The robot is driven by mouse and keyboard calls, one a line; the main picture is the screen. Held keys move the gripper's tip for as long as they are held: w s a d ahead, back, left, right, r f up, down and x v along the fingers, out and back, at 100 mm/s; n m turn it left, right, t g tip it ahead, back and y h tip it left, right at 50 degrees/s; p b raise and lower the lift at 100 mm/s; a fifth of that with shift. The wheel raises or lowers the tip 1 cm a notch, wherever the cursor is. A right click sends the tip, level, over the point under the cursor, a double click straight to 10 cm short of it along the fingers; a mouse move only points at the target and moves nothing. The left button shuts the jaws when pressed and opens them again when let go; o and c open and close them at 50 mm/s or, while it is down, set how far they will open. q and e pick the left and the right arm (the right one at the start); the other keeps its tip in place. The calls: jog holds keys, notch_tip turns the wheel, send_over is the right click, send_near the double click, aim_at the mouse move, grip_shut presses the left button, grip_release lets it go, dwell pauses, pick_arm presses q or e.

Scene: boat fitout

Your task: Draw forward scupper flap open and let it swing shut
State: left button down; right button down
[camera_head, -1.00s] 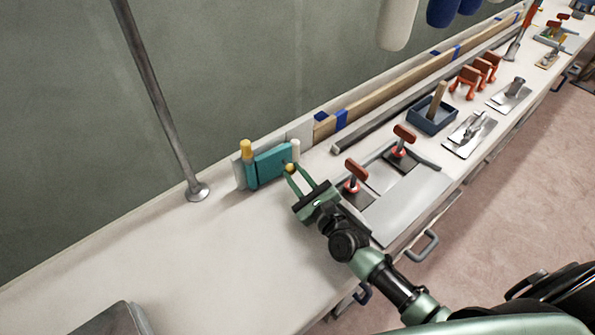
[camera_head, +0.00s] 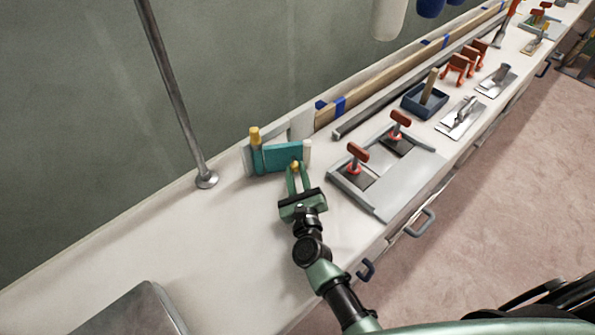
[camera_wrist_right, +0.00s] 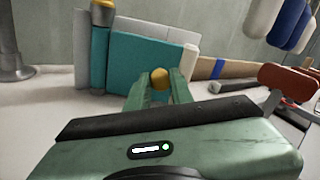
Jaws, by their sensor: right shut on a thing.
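The forward scupper flap (camera_head: 281,158) is a teal panel in a pale frame (camera_head: 296,131) at the wall side of the bench. It hinges on its left at a post with a yellow top (camera_head: 254,134). The flap stands swung out from the frame, with a gap behind its right side. My right gripper (camera_head: 297,168) is shut on the flap's yellow knob (camera_head: 296,164). In the right wrist view the flap (camera_wrist_right: 118,66) fills the middle and the knob (camera_wrist_right: 159,78) sits between my fingertips (camera_wrist_right: 160,82). My left gripper is not in view.
A white peg (camera_head: 307,150) stands just right of the flap. A grey plate with red-handled clamps (camera_head: 381,185) lies to the right. A metal pole (camera_head: 180,95) rises at the left. A grey box (camera_head: 130,314) is at the front left. The bench between is clear.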

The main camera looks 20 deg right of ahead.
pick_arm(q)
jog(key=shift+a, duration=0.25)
pick_arm(e)
jog(key=shift+r, duration=0.1)
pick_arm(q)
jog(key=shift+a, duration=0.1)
pick_arm(e)
jog(key=c, duration=1.2)
grip_release()
jog(key=shift+w, duration=0.1)
jog(key=shift+c, duration=0.2)
jog(key=s, duration=0.5)
jog(key=s+b, duration=0.1)
jog(key=s, duration=0.1)
jog(key=shift+s+a, duration=0.4)
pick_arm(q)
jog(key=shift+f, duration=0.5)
